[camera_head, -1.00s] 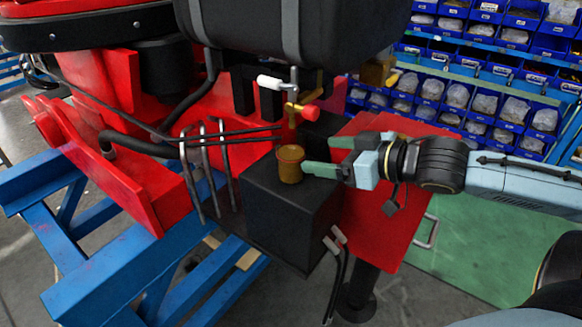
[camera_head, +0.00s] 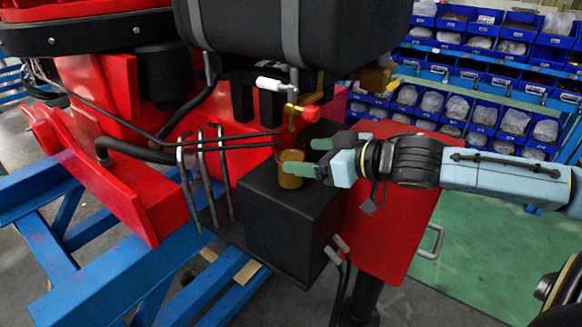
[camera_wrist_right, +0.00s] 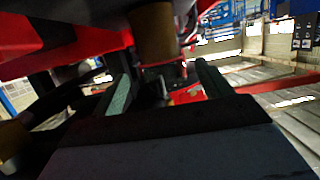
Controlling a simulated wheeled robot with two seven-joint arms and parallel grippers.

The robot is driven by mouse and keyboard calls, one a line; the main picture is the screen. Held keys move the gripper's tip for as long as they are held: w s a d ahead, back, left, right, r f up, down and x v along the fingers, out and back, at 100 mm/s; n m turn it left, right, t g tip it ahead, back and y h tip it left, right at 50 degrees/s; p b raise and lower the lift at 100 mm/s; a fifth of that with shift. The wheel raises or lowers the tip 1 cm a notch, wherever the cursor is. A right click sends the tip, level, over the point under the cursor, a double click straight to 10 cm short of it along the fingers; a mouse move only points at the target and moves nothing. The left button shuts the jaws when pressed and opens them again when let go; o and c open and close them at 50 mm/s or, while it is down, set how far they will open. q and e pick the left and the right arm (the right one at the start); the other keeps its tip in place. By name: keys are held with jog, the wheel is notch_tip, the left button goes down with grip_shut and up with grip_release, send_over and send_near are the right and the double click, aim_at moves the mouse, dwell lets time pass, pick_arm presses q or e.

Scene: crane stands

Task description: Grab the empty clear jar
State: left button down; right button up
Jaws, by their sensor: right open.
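A small jar (camera_head: 291,157) stands upright on top of a black box (camera_head: 268,205), under the tap with the red handle (camera_head: 308,113). It looks amber-brown, and I cannot tell whether it is empty. My right gripper (camera_head: 300,156) comes in from the right with its two green fingers apart. The near finger overlaps the front of the jar in the head view; the far finger is behind and right of its rim. In the right wrist view the brown jar (camera_wrist_right: 153,35) shows ahead, between the spread fingers (camera_wrist_right: 162,72). Contact cannot be told. My left gripper is out of view.
A black tank (camera_head: 290,30) hangs above the jar, with the tap below it. Bent metal rods (camera_head: 205,175) stand left of the box. A red panel (camera_head: 395,220) lies under my right arm. Blue shelf bins (camera_head: 470,105) fill the back right.

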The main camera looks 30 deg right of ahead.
jog(key=shift+r+x, duration=0.2)
jog(key=shift+x, duration=1)
jog(key=shift+p+x, duration=0.35)
jog(key=shift+x, duration=0.85)
jog(key=shift+s+a+f, duration=0.1)
jog(key=c, duration=1.1)
jog(key=shift+c, duration=0.8)
